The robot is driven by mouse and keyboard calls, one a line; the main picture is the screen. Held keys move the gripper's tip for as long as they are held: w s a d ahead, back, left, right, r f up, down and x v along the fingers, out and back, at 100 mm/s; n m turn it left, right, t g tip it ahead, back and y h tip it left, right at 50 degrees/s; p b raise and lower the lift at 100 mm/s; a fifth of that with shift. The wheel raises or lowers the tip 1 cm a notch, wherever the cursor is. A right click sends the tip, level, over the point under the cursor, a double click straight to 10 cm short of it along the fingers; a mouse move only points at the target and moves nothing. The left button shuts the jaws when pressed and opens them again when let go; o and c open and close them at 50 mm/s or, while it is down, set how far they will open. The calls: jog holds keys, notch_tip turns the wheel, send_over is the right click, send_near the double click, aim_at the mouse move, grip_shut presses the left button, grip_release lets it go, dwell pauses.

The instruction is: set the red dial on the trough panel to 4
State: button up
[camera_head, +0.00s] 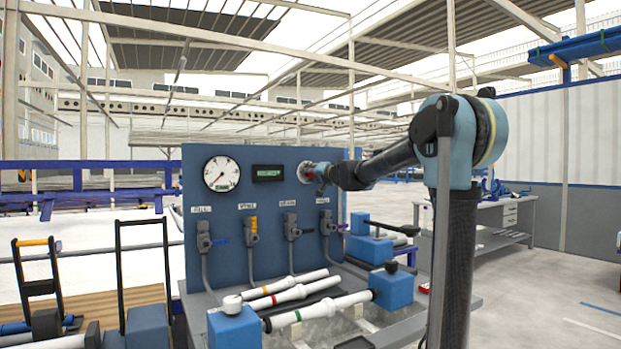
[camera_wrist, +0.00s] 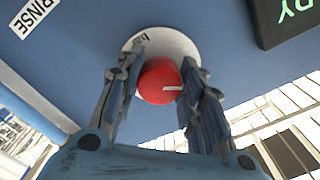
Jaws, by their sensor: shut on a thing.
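The red dial (camera_wrist: 159,82) sits on a round white plate (camera_wrist: 187,45) on the blue trough panel (camera_wrist: 95,30). A white pointer mark shows on the dial's face, toward the right in the wrist view. The plate's markings are mostly hidden or too small to read. My gripper (camera_wrist: 158,85) is shut on the dial, one finger on each side. In the head view the dial (camera_head: 306,172) is at the panel's upper right, partly hidden by my gripper (camera_head: 318,172). My arm reaches in from the right.
A round gauge (camera_head: 222,173) and a green-lit display (camera_head: 268,173) are left of the dial. Several valves with handles (camera_head: 251,229) line the panel below. White pipes (camera_head: 320,308) lie on the bench between blue blocks (camera_head: 392,288).

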dwell(0.3)
jog(key=o, duration=1.1)
jog(key=shift+w, duration=0.1)
jog(key=shift+c, duration=0.2)
jog(key=v, duration=1.2)
jog(key=shift+f, duration=0.1)
